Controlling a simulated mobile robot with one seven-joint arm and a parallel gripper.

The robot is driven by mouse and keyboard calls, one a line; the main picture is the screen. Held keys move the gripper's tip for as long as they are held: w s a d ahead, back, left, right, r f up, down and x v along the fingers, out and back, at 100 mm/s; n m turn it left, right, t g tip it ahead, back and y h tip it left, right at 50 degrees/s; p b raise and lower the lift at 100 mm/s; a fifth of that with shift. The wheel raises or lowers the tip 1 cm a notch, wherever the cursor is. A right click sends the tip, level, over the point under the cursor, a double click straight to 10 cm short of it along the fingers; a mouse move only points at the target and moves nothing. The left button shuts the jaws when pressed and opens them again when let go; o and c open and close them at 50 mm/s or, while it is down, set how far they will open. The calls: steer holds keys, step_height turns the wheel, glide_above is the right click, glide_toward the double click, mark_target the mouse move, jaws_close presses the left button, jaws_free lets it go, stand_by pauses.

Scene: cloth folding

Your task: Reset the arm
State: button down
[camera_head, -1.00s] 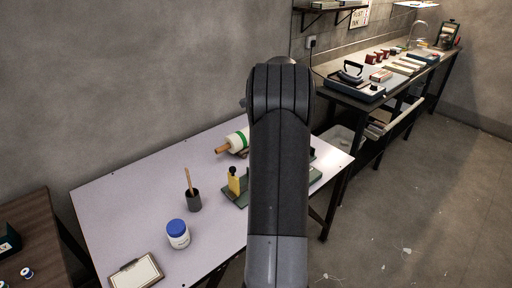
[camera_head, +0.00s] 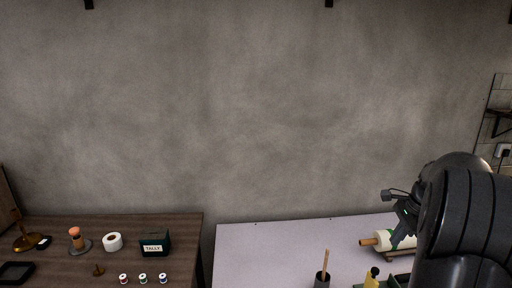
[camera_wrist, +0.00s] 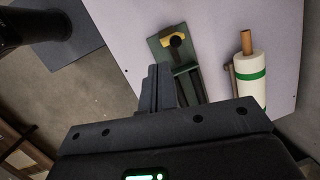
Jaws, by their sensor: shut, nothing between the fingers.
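My gripper (camera_wrist: 159,72) is shut and empty in the wrist view, its two fingers together. Behind the fingers in that view is a green tool base (camera_wrist: 165,50) with a yellow-and-black part on it. In the head view my arm fills the lower right corner. The wrist end, with a small green light, hangs in front of the white roll. Fingertips cannot be made out there. No cloth shows in either current view.
The pale table (camera_head: 270,245) holds a white roll with a green band (camera_wrist: 249,85), a dark cup with a stick (camera_head: 322,279) and a yellow tool (camera_head: 372,281). A brown table (camera_head: 60,258) at left holds a dark "TALLY" box (camera_head: 155,243), a tape roll (camera_head: 113,242) and spools.

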steer(key=s+a+r+n+t+h, duration=0.1)
steer(key=s+a+r+n, duration=0.3)
steer(key=a, duration=0.5)
steer(key=s+a+r+n+h, duration=0.1)
steer(key=s+a+r+n, duration=0.35)
steer(key=a, duration=0.45)
steer(key=s+a+f+n+t, duration=0.2)
steer(key=s+a+n, duration=0.9)
steer(key=s, duration=0.3)
steer(key=shift+s+a+f+t, duration=0.15)
steer(key=shift+a+f+t, duration=0.25)
steer(key=shift+a, duration=0.2)
